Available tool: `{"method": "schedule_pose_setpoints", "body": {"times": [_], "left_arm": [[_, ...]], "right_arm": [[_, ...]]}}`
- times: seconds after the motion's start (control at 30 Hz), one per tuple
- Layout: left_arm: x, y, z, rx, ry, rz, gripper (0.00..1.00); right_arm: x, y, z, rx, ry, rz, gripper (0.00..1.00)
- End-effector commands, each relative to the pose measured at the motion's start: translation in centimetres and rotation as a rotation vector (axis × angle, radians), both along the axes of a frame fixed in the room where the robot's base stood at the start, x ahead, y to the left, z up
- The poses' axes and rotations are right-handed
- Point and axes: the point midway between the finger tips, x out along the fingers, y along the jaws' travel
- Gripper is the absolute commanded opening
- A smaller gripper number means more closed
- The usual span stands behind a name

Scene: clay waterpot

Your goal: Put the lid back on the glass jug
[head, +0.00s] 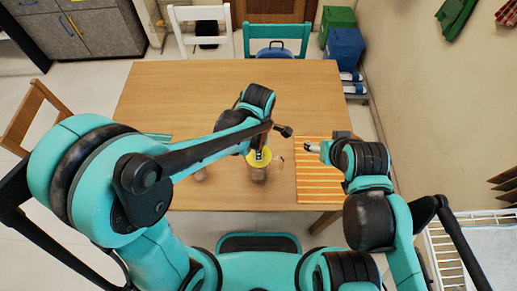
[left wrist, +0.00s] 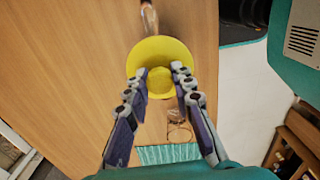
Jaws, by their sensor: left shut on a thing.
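The round yellow lid (head: 263,157) is in my left gripper, right over the glass jug (head: 257,174). In the left wrist view the lid (left wrist: 160,50) faces the camera, with its raised centre between the two fingers of my left gripper (left wrist: 161,72). The gripper is shut on that centre. The lid hides the jug's mouth, and I cannot tell whether it touches the rim. The jug's handle (left wrist: 149,18) sticks out past the lid. My right gripper (head: 312,147) is above the striped mat, apart from the jug; its finger opening is too small to tell.
An orange striped mat (head: 318,180) lies on the right of the wooden table (head: 170,90). A small glass (left wrist: 178,130) stands beside the jug, near a teal mat (left wrist: 170,155). The far part of the table is clear. White (head: 205,25) and teal (head: 278,40) chairs stand behind it.

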Motion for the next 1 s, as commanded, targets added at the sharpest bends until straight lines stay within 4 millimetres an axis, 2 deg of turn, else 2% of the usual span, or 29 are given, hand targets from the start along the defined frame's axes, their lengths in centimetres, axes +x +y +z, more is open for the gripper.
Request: {"method": "schedule_pose_setpoints", "body": {"times": [0.27, 0.3, 0.37, 0.57, 0.67, 1.0], "left_arm": [[0.00, 0.00, 0.02, 0.000, 0.000, 0.000, 0.00], [0.00, 0.00, 0.02, 0.000, 0.000, 0.000, 0.34], [0.00, 0.00, 0.02, 0.000, 0.000, 0.000, 0.48], [0.00, 0.00, 0.01, 0.000, 0.000, 0.000, 0.48], [0.00, 0.00, 0.01, 0.000, 0.000, 0.000, 0.68], [0.00, 0.00, 0.08, 0.000, 0.000, 0.000, 0.69]], "right_arm": [[0.00, 0.00, 0.02, 0.000, 0.000, 0.000, 0.67], [0.00, 0.00, 0.02, 0.000, 0.000, 0.000, 0.67], [0.00, 0.00, 0.02, 0.000, 0.000, 0.000, 0.67], [0.00, 0.00, 0.02, 0.000, 0.000, 0.000, 0.67], [0.00, 0.00, 0.01, 0.000, 0.000, 0.000, 0.67], [0.01, 0.00, 0.08, 0.000, 0.000, 0.000, 0.67]]}}
